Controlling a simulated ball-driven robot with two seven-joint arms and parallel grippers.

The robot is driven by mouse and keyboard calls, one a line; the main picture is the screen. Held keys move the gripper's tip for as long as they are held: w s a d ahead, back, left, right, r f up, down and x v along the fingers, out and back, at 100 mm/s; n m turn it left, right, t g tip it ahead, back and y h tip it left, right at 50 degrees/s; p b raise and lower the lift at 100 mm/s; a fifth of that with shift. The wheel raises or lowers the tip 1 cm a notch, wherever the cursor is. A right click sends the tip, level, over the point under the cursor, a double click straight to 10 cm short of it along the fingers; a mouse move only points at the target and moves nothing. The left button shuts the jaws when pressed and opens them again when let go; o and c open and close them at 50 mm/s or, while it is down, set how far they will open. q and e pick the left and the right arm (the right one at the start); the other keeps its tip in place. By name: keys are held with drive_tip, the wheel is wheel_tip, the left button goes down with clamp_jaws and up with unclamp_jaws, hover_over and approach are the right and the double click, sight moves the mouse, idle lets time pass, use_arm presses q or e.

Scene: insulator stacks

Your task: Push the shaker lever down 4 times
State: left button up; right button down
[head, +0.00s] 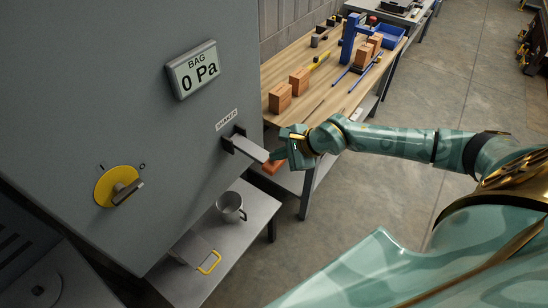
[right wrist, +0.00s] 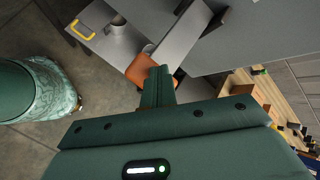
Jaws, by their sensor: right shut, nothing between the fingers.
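The shaker lever (head: 250,149) is a flat grey bar sticking out of a dark bracket on the grey cabinet, below a "SHAKER" label (head: 226,120). In the head view it slopes slightly down to the right. In the right wrist view the lever (right wrist: 184,36) runs up and right from the fingertips. My right gripper (head: 279,155) is at the lever's free end, shut and empty. Its green fingers (right wrist: 158,82) overlap the lever's end in the right wrist view; I cannot tell whether they touch it. My left gripper is not in view.
The cabinet has a display (head: 193,70) reading "BAG 0 Pa" and a yellow rotary switch (head: 118,186). Below is a metal shelf (head: 240,245) with a grey mug (head: 230,206) and a yellow-handled tray (head: 196,251). A wooden workbench (head: 305,67) with bricks and tools stands behind.

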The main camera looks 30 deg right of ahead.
sight(279, 163)
drive_tip(key=shift+f+b, duration=1.3)
drive_tip(key=shift+f, duration=0.55)
idle(1.0)
drive_tip(key=shift+r, duration=0.1)
idle(0.5)
drive_tip(key=shift+w+r+p, duration=0.1)
drive_tip(key=shift+r+p, duration=2.4)
drive_tip(key=shift+r, duration=0.6)
wheel_tip(279, 163, up, 5)
drive_tip(key=p, duration=0.3)
drive_tip(key=shift+p, duration=0.4)
